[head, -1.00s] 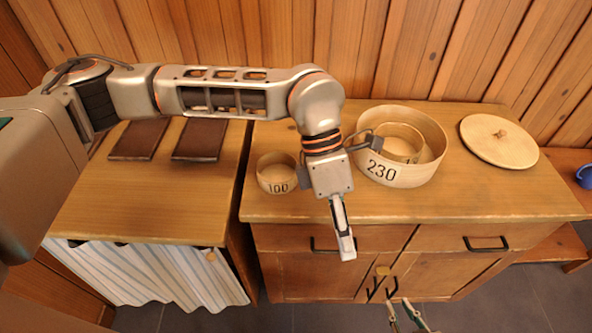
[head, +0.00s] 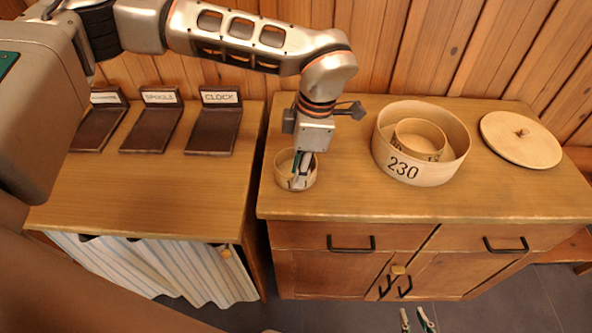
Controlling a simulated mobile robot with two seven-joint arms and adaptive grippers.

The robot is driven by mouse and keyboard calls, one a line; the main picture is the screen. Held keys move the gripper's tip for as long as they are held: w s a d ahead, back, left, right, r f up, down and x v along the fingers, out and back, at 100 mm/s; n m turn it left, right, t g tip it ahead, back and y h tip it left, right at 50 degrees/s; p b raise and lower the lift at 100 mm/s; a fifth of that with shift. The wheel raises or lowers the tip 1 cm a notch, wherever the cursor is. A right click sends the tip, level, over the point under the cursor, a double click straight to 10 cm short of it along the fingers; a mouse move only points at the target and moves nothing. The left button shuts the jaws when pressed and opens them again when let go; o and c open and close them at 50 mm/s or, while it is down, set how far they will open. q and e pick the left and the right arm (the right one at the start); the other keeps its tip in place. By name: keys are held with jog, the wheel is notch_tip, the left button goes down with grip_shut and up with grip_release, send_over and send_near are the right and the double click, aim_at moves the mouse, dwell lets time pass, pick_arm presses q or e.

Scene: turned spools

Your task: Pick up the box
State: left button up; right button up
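A small round wooden box (head: 283,178) stands on the right cabinet top; its number label is mostly covered. My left gripper (head: 300,182) points down at it, its fingers overlapping the box's opening and near wall. The fingers line up one behind the other, so I cannot tell whether they grip the wall. A large round box marked 230 (head: 440,176) stands to the right, with a smaller round box (head: 432,146) inside it. My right gripper (head: 416,322) shows only as two separated fingertips at the bottom edge, empty, in front of the cabinet.
A round wooden lid (head: 500,145) with a knob lies at the right of the cabinet top (head: 350,203). Several dark stands with label cards, one reading CLOCK (head: 216,130), stand on the left table (head: 150,200). A plank wall closes the back.

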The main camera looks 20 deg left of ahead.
pick_arm(q)
jog(key=f, duration=0.3)
jog(key=shift+a+f, duration=0.1)
jog(key=shift+a, duration=0.15)
grip_shut()
